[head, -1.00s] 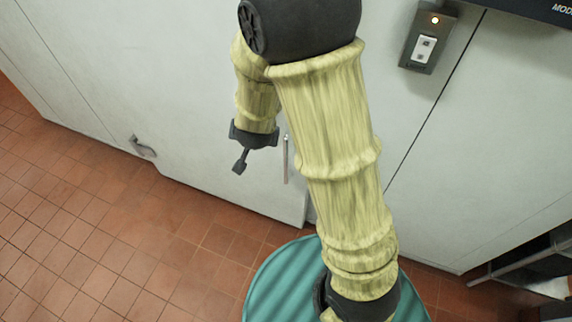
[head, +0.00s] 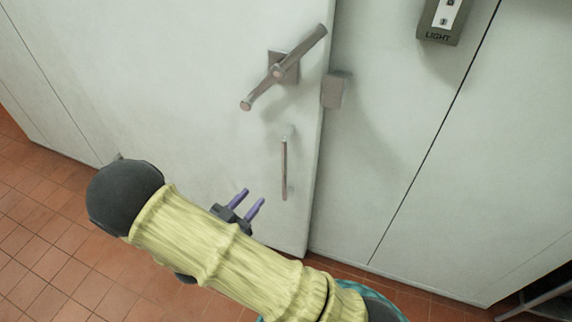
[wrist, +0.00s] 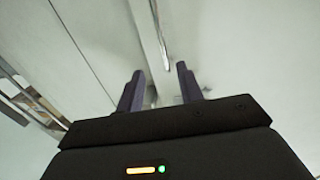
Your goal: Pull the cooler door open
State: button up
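The cooler door (head: 200,100) is a large pale panel with its right edge near the middle of the head view. A slim vertical pull handle (head: 284,170) is on it near that edge. Above is a lever latch (head: 284,70). My gripper (head: 249,199) is left of and slightly below the pull handle, apart from it. Its two purple fingers are spread with nothing between them. In the wrist view, my gripper (wrist: 158,80) is also open, and a shiny bar that looks like the pull handle (wrist: 161,35) shows beyond the fingertips.
A grey strike block (head: 336,90) is on the wall just right of the door edge. A light switch box (head: 440,18) is at the upper right. Open tiled floor (head: 50,240) lies at the lower left. A dark rack (head: 540,297) stands at the lower right.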

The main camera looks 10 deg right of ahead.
aim_at(284, 160)
jog(key=shift+a, duration=0.2)
jog(key=b+x, duration=0.1)
jog(key=x, duration=1.6)
jog(key=shift+w+d, duration=0.1)
jog(key=shift+w, duration=0.05)
grip_shut()
